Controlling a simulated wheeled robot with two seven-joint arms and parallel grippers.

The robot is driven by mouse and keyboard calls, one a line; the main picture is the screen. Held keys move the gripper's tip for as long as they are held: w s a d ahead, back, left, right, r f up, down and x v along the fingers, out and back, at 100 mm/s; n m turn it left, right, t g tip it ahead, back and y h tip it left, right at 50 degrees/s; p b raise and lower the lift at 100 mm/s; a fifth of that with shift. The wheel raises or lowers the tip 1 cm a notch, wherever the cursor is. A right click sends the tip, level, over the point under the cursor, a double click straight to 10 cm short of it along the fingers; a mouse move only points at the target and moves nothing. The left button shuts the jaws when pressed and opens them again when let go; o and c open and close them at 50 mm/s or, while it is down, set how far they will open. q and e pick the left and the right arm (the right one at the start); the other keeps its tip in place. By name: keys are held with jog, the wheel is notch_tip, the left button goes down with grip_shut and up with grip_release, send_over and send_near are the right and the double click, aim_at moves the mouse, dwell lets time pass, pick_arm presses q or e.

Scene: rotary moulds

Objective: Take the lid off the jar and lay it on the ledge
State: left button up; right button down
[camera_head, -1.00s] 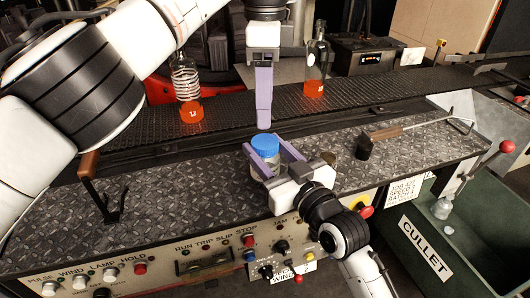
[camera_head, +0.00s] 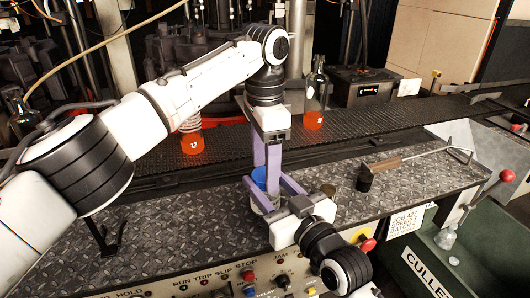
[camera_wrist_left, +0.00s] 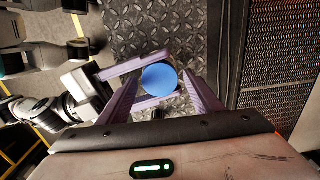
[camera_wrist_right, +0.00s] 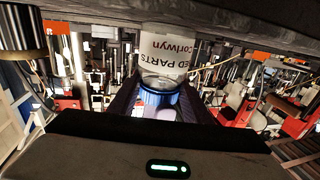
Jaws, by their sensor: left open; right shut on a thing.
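The jar (camera_head: 264,198) stands upright on the metal ledge (camera_head: 185,220), with its blue lid (camera_head: 259,176) on top. My right gripper (camera_head: 264,194) is shut on the jar's body from the front right. My left gripper (camera_head: 267,166) points down over the lid, its fingers open. In the left wrist view the round blue lid (camera_wrist_left: 160,79) lies just beyond and between the open fingertips. In the right wrist view the lid (camera_wrist_right: 158,97) shows between my right fingers. My left fingers partly cover the lid in the head view.
A wooden-handled tool (camera_head: 410,159) lies on the ledge to the right. Bottles with orange bottoms (camera_head: 314,118) stand on the dark conveyor (camera_head: 225,137) behind. A green cullet bin (camera_head: 470,262) is at the lower right. The ledge left of the jar has free room.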

pick_arm(q)
jog(key=shift+f, duration=0.2)
jog(key=shift+c, duration=0.4)
jog(key=c, duration=1)
jog(key=n, duration=0.6)
jog(key=shift+n, duration=0.4)
jog(key=shift+c, duration=0.2)
jog(key=o, duration=1.2)
jog(key=shift+r, duration=0.15)
